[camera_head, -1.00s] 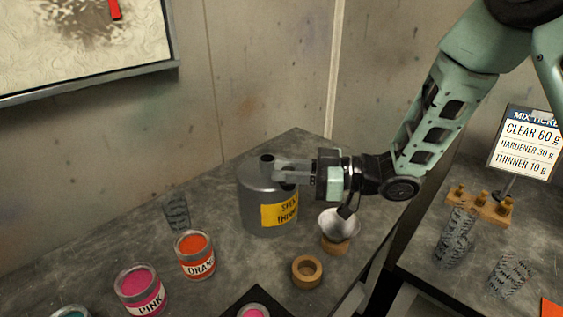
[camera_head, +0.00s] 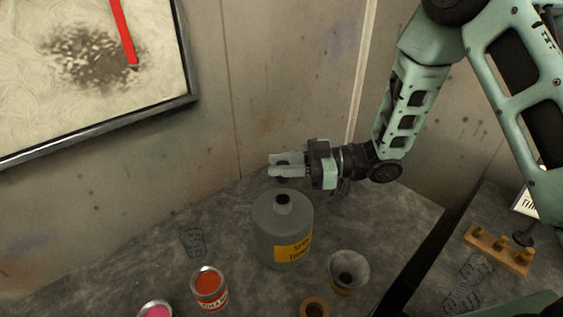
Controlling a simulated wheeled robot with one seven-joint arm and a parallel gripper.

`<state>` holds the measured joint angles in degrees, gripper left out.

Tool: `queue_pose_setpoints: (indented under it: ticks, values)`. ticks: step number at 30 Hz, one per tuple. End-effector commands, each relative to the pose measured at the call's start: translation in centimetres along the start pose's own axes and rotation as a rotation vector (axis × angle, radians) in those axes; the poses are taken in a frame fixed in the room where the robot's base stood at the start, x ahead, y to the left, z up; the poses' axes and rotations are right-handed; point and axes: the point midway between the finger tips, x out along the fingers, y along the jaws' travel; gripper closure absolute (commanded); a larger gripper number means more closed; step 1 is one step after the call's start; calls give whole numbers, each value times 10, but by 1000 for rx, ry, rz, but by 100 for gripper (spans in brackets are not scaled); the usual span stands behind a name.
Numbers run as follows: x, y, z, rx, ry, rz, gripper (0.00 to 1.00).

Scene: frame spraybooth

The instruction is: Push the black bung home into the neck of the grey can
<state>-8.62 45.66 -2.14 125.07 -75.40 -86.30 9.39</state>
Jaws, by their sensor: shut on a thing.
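The grey can (camera_head: 283,232) with a yellow label stands upright on the bench. Its short neck (camera_head: 283,199) on top shows a dark round mouth. My gripper (camera_head: 279,168) is level above the can, its fingers pointing left. It is shut on a small dark thing, which I take for the black bung (camera_head: 283,181). The bung shows just below the fingers, mostly hidden by them. It is above the neck and looks apart from it.
An orange paint can (camera_head: 209,290) and a pink one (camera_head: 155,311) stand at the front left. A funnel (camera_head: 348,268) and a tape roll (camera_head: 314,308) are at the front right. A wire-mesh cup (camera_head: 193,241) is left of the can. Walls rise behind the bench.

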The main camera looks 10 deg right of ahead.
Motion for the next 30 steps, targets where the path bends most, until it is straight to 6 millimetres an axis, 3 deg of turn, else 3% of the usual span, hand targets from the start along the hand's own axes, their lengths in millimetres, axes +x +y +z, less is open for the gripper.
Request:
queue_pose_setpoints:
  ticks: [11, 30]
  values:
    - [0, 0, 5, 0, -1, 2, 98]
    - [2, 0, 48, 0, 0, 2, 98]
